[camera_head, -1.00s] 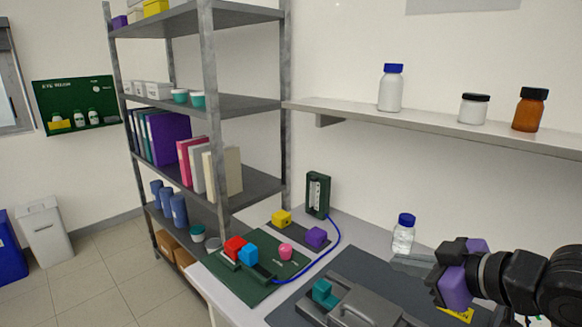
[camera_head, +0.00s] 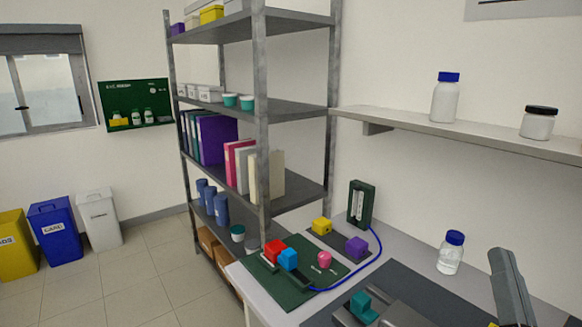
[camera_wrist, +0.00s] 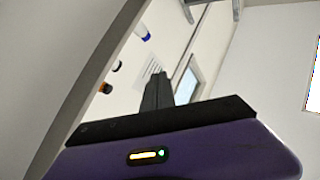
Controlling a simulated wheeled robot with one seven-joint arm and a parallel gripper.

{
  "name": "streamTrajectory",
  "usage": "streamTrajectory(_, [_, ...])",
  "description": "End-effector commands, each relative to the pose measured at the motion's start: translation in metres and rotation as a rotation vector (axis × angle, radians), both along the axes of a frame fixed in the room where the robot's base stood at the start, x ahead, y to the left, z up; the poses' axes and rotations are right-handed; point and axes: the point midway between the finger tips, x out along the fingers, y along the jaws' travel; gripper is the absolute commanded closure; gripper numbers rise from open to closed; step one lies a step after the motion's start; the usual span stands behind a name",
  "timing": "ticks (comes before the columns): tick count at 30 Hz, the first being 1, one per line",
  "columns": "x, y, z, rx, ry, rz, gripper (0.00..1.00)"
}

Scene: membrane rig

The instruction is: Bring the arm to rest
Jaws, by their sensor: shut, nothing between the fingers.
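My gripper (camera_wrist: 158,88) shows in the wrist view as dark fingers together above a dark bar and a purple body with a small lit display. The fingers are shut with nothing between them. They point toward a pale wall and hold clear of any object. The head view does not show my gripper. In that view the grey membrane rig (camera_head: 402,314) is at the bottom edge, partly cut off.
A green mat (camera_head: 300,291) with coloured blocks lies on the bench. A grey slanted part (camera_head: 512,288) rises at the right. A wall shelf (camera_head: 450,131) overhangs the bench; a tall rack (camera_head: 262,100) stands left.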

Motion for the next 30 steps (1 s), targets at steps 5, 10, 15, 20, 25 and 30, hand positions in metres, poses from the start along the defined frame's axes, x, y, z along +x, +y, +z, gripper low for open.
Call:
streamTrajectory(5, [-0.040, 0.007, -0.056, 0.039, 0.081, -0.078, 1.00])
streamTrajectory(10, [-0.085, 0.018, -0.107, 0.020, 0.190, -0.125, 1.00])
streamTrajectory(15, [-0.135, 0.034, -0.152, -0.040, 0.326, -0.129, 1.00])
streamTrajectory(20, [-0.186, 0.048, -0.191, -0.129, 0.471, -0.092, 1.00])
streamTrajectory(25, [-0.242, 0.059, -0.230, -0.229, 0.649, -0.008, 1.00])
streamTrajectory(30, [-0.286, 0.066, -0.255, -0.296, 0.779, 0.087, 1.00])
